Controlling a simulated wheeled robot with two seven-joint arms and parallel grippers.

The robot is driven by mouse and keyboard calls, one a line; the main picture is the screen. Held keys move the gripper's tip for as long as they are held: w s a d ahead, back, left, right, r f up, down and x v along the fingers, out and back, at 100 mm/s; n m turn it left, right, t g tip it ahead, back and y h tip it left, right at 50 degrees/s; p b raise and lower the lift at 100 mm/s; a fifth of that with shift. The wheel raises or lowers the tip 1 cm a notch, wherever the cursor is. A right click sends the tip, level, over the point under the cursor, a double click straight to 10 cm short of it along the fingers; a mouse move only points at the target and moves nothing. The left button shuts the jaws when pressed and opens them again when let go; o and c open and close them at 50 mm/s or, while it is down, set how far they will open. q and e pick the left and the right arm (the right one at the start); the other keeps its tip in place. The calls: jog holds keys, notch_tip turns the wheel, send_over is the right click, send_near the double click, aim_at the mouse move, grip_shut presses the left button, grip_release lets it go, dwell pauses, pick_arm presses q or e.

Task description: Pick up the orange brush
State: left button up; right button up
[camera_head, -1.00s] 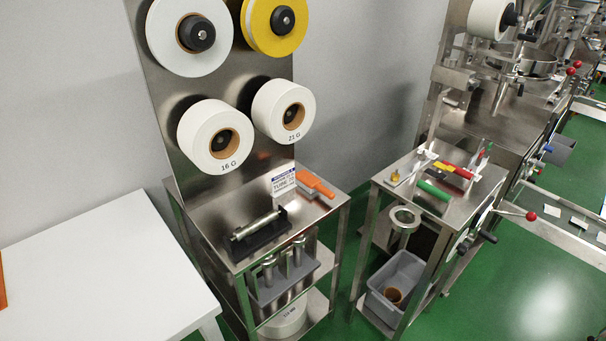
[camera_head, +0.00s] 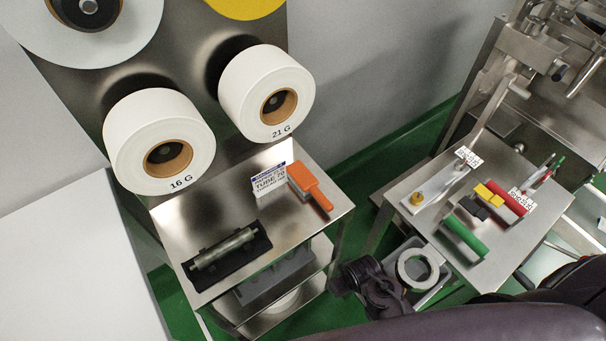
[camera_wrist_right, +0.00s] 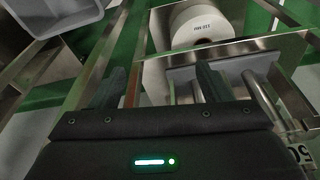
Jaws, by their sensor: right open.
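The orange brush (camera_head: 311,187) lies on the steel table top (camera_head: 222,218) near its right edge, beside a small printed sign (camera_head: 268,183). It does not show in the right wrist view. My right gripper (camera_head: 347,281) is in front of and below the brush, right of the steel table and apart from the brush. In the right wrist view my right gripper (camera_wrist_right: 160,85) has its two dark fingers spread, with nothing between them. My left gripper is not in view.
A metal roller on a black holder (camera_head: 226,249) lies on the same table. Large white rolls (camera_head: 159,140) hang on the panel behind. A second steel table (camera_head: 425,220) with a green-handled tool (camera_head: 464,236) stands to the right. A white table (camera_head: 75,270) is at left.

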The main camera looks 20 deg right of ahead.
jog(key=w+a+r+t, duration=0.1)
jog(key=w+r, duration=0.2)
jog(key=r, duration=0.4)
jog(key=w+a+r+t+p, duration=0.1)
jog(key=w+r, duration=0.3)
jog(key=r, duration=0.4)
jog(key=w+a+r+n+t, duration=0.1)
jog(key=w+r, duration=0.3)
jog(key=r, duration=0.4)
jog(key=shift+w+a+r+t+y, duration=0.1)
jog(key=shift+w+a+t+y, duration=0.05)
jog(key=shift+a+t+y, duration=0.2)
jog(key=n+y, duration=0.1)
send_near(311, 185)
jog(key=x, duration=0.2)
jog(key=shift+w+a+f+p, duration=0.15)
jog(key=shift+w+f+p, duration=0.05)
jog(key=shift+f+p, duration=0.15)
jog(key=shift+w+d+f, duration=0.1)
jog(key=shift+w+d, duration=0.05)
jog(key=shift+d, duration=0.1)
jog(key=shift+w+f, duration=0.1)
jog(key=shift+f, duration=0.15)
jog(key=x, duration=0.7)
jog(key=shift+a+b, duration=0.2)
jog(key=shift+b, duration=0.2)
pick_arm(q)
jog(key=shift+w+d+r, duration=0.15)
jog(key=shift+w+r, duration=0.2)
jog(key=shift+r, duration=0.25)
